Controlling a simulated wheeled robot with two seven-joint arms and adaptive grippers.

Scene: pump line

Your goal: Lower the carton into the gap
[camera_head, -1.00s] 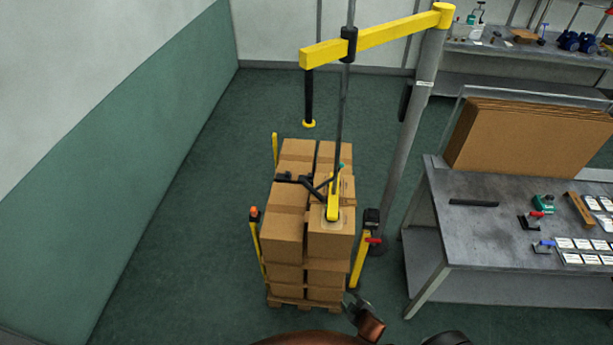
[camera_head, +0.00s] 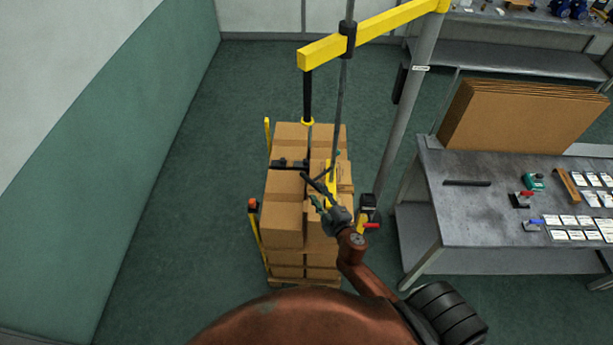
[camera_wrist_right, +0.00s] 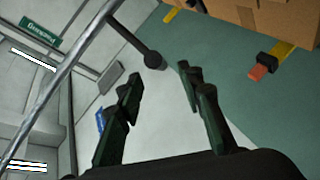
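The brown carton (camera_head: 316,231) under the hoist's yellow suction tool (camera_head: 330,187) is at the front right of the pallet stack. My right arm partly hides it, and I cannot tell how it sits against its neighbours. Black handlebars (camera_head: 291,164) stick out from the tool's pole. My right gripper (camera_head: 317,203) is beside the tool, over the carton. In the right wrist view the right gripper (camera_wrist_right: 158,75) is open, with nothing between its fingers; a dark-knobbed bar (camera_wrist_right: 153,60) lies just beyond the fingertips. My left gripper is not in view.
A yellow hoist arm (camera_head: 370,31) reaches over the stack from a grey post (camera_head: 405,115). Yellow posts (camera_head: 257,233) flank the pallet. A grey workbench (camera_head: 465,214) with flat cardboard (camera_head: 520,115) stands at right. The floor left of the stack is clear.

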